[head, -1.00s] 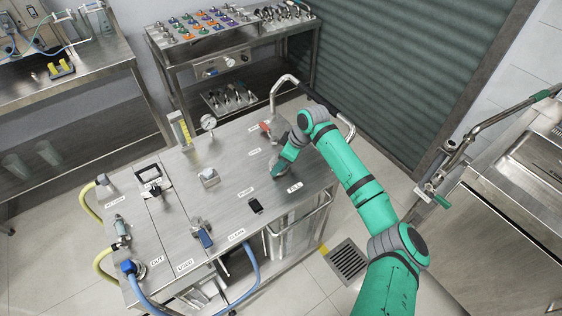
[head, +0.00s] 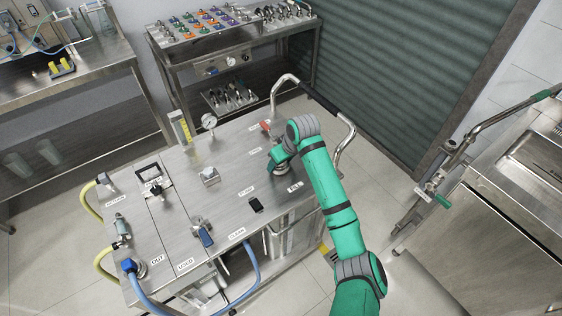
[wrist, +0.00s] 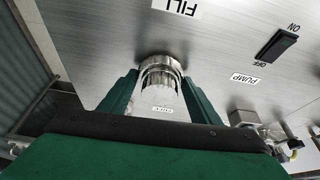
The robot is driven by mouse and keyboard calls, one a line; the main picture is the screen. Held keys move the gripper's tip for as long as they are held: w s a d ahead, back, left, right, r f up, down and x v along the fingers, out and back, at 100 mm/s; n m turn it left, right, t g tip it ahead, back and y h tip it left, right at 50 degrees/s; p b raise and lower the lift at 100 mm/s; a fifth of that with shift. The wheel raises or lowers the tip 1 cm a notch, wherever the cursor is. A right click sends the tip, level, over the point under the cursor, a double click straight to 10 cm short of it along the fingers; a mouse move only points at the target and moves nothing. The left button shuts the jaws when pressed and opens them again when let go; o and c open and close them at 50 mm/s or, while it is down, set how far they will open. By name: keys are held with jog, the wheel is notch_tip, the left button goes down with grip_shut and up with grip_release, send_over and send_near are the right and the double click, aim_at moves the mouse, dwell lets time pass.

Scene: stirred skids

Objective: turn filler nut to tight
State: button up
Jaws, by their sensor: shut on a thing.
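The filler nut (wrist: 163,94) is a shiny metal cylinder on the steel bench top, beside the FILL label (wrist: 178,5). In the wrist view, the two dark green fingers of my gripper (wrist: 160,80) stand on either side of the nut and close on it. In the head view, my gripper (head: 280,168) is low at the bench top near the FILL label, and it mostly hides the nut. I cannot read how tight the nut is.
The black pump switch (wrist: 278,46) is near the nut on the steel bench (head: 180,205). A red-handled valve (head: 267,127), a gauge (head: 209,121) and a bent rail (head: 345,135) stand around it. The bench's middle has bare room.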

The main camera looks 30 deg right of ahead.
jog(key=shift+a+m+h, duration=0.15)
jog(key=shift+m+h, duration=0.45)
jog(key=shift+m, duration=1.1)
jog(key=shift+w+a+m+h, duration=0.1)
jog(key=shift+m+h, duration=0.7)
jog(key=shift+m, duration=1.1)
jog(key=shift+a+m+g+h, duration=0.1)
jog(key=shift+m+g+h, duration=0.45)
jog(key=shift+m, duration=1.15)
jog(key=shift+w+m+g+h, duration=0.15)
jog(key=shift+m+g+h, duration=0.25)
jog(key=shift+m, duration=1.1)
jog(key=shift+m+g, duration=0.35)
jog(key=shift+m, duration=0.25)
jog(key=o, duration=1)
jog(key=shift+o, duration=0.2)
